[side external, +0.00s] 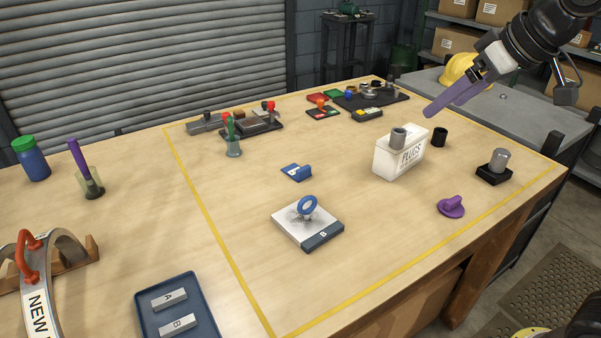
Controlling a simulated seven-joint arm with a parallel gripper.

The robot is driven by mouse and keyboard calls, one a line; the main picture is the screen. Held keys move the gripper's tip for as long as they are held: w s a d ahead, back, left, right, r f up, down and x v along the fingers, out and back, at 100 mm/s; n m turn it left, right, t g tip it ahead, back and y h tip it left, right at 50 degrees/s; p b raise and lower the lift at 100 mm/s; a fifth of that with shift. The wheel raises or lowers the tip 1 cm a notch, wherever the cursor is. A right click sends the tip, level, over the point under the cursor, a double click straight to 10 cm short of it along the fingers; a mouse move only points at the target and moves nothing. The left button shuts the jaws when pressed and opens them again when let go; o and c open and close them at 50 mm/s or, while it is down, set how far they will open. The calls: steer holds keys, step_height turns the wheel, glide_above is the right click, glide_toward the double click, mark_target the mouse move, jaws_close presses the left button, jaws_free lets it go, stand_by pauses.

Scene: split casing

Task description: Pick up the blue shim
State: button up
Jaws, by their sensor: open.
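A small blue piece with a white label and a raised tab (297,172) lies flat on the table, left of centre. A blue ring (307,207) stands on edge on a white block marked B (308,228) just in front of it. I cannot tell for sure which of these is the blue shim; neither is covered. My gripper (443,107) with purple fingers is at the upper right, in the air above and behind the white PLUGS box. It is open and empty, well apart from both blue things.
The white PLUGS box (400,155) with a grey cylinder stands right of the blue pieces. A purple tabbed piece (451,207), a black-based cylinder (495,168) and a black cup (439,137) lie right. A navy tray (178,312) is front left. The table's middle is mostly clear.

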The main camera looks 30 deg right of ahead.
steer(key=w+a, duration=0.2)
steer(key=w, duration=1)
steer(key=n+g, duration=0.1)
steer(key=g, duration=0.2)
glide_above(304, 168)
steer(key=s, duration=0.2)
steer(key=f, duration=2.2)
steer(key=shift+d+f, duration=0.25)
steer(key=shift+f, duration=0.15)
steer(key=shift+x, duration=3.15)
steer(key=shift+s+a, duration=0.15)
steer(key=shift+a, duration=0.05)
steer(key=c, duration=1.3)
